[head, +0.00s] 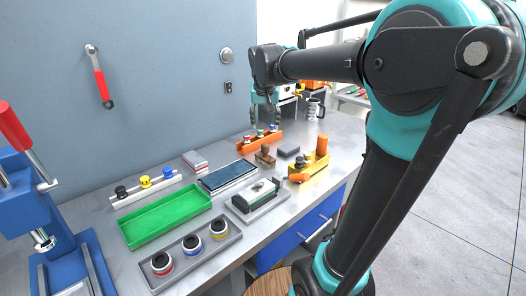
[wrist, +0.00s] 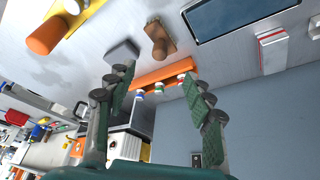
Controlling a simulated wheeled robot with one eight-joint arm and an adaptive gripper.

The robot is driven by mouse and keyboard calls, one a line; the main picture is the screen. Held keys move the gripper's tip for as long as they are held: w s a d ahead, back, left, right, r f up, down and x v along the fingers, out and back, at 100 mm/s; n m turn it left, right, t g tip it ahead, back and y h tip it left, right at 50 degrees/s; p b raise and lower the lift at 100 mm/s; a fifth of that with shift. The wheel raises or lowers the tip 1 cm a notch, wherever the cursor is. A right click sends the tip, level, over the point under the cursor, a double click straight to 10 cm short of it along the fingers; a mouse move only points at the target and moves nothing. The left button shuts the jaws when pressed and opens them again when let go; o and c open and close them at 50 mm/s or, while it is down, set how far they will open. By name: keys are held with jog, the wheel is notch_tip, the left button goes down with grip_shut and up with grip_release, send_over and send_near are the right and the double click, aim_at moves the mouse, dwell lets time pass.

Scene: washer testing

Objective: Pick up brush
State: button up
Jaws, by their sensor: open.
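A small brown wooden piece with a knob-like handle, which looks like the brush (head: 265,156), sits on the grey workbench (head: 318,205). It also shows at the top of the wrist view (wrist: 160,41). My gripper (head: 264,123) hangs above the back of the bench, over an orange rack and behind the brush. In the wrist view my gripper (wrist: 156,76) has its two fingers spread wide with nothing between them. The brush lies beyond the fingertips, apart from them. Bristles cannot be made out.
The orange rack (head: 262,141) with several small capped bottles is beside the brush. A grey block (head: 289,151) and a yellow-orange fixture (head: 312,168) stand to its right. A dark blue-screened tablet (head: 227,175) and green tray (head: 165,216) lie nearer. A wall rises behind.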

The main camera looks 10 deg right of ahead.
aim_at(265, 146)
jog(key=x, duration=1.1)
jog(key=w+x, duration=0.1)
jog(key=x, duration=0.5)
jog(key=shift+w+f, duration=0.1)
jog(key=shift+w, duration=0.1)
jog(key=shift+c, duration=0.2)
grip_shut()
